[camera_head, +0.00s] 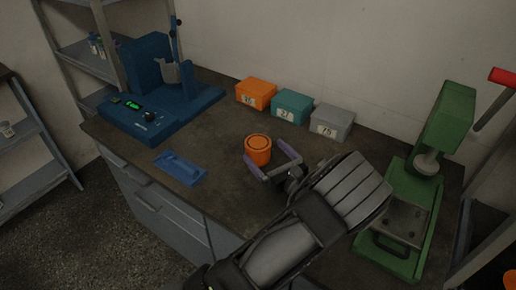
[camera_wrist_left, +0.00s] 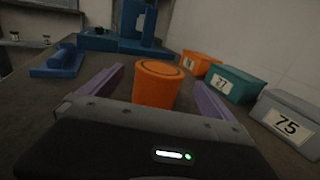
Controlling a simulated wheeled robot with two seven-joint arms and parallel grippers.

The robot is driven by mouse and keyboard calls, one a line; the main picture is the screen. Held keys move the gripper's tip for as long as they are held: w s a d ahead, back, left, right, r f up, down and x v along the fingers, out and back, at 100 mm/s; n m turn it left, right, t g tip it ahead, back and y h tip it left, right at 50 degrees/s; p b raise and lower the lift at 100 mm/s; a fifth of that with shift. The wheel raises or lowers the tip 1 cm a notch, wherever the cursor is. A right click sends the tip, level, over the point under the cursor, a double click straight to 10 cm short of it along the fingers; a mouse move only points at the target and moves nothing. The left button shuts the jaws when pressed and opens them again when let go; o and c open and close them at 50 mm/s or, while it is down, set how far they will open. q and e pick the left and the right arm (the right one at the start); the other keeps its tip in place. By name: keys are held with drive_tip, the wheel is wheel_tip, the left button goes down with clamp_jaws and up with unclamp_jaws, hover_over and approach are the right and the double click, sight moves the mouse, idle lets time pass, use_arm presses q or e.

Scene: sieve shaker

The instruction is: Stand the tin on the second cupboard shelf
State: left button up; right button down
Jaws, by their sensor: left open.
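An orange tin (camera_head: 258,150) with a round lid stands upright on the dark worktop (camera_head: 225,135). My left gripper (camera_head: 272,165) is open, with its two purple fingers on either side of the tin. In the left wrist view the tin (camera_wrist_left: 157,84) stands between the fingers, with a gap visible on both sides. A grey shelf unit (camera_head: 85,50) stands at the back left, with small jars on one shelf. Another shelf unit (camera_head: 35,145) is at the left edge. I cannot tell which one is the cupboard. My right gripper is not in view.
Orange (camera_head: 256,93), teal (camera_head: 291,106) and grey (camera_head: 331,122) labelled boxes line the wall side. A green press (camera_head: 408,205) stands at the right.

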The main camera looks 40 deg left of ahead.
sight(253, 139)
use_arm(q)
drive_tip(key=shift+x, duration=1.3)
drive_tip(key=shift+a, duration=0.1)
drive_tip(key=p+x, duration=0.1)
drive_tip(key=x, duration=0.4)
drive_tip(key=shift+c, duration=0.3)
drive_tip(key=c, duration=1.7)
wheel_tip(253, 139, up, 10)
drive_tip(key=shift+f, duration=0.1)
